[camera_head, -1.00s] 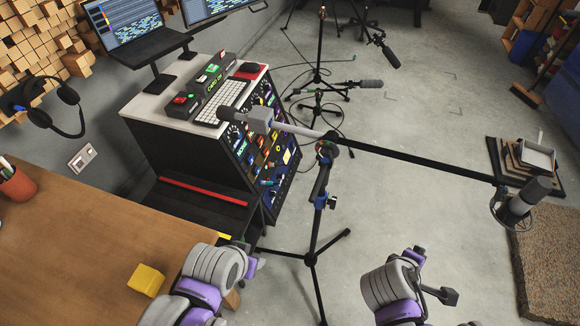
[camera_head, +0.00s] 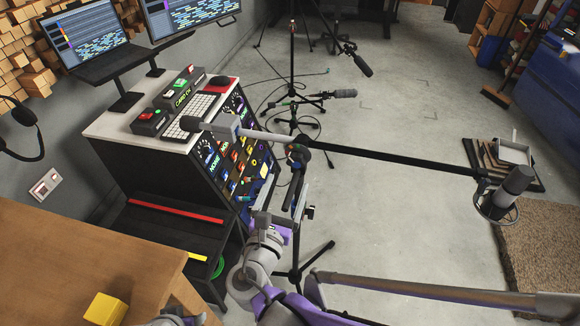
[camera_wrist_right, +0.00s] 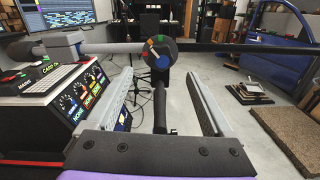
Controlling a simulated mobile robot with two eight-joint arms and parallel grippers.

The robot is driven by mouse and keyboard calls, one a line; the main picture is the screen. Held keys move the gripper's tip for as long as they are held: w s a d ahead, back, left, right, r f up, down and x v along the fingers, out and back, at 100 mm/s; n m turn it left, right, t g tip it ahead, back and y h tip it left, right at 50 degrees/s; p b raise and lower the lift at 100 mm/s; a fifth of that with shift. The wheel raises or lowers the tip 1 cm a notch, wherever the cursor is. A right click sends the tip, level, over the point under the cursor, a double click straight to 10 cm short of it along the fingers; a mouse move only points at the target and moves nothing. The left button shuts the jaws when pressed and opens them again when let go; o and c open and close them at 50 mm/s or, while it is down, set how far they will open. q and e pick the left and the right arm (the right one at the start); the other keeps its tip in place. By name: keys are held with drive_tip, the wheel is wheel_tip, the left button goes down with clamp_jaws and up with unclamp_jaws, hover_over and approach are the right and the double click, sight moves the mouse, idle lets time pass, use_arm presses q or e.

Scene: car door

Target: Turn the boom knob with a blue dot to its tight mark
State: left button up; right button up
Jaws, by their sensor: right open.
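The boom knob (camera_wrist_right: 160,52) is a dark round disc where the boom meets the stand. In the right wrist view it shows a blue dot low on its face, with green, red and white marks near it. In the head view the knob (camera_head: 297,152) is small and its marks are hard to read. My right gripper (camera_wrist_right: 160,78) is open and empty. Its two fingers point toward the knob, which lies beyond the fingertips and between them. In the head view my right gripper (camera_head: 282,197) is just below the knob.
The boom (camera_head: 400,159) runs right to a microphone (camera_head: 515,182); its grey counterweight end (camera_head: 225,127) hangs over the console (camera_head: 140,145). The stand's pole (camera_wrist_right: 160,108) rises between my fingers. A wooden desk (camera_head: 50,260) is at lower left. Open floor (camera_head: 400,225) lies right.

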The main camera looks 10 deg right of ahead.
sight(295, 164)
drive_tip(key=x, duration=0.7)
drive_tip(key=shift+w, duration=0.1)
clamp_jaws()
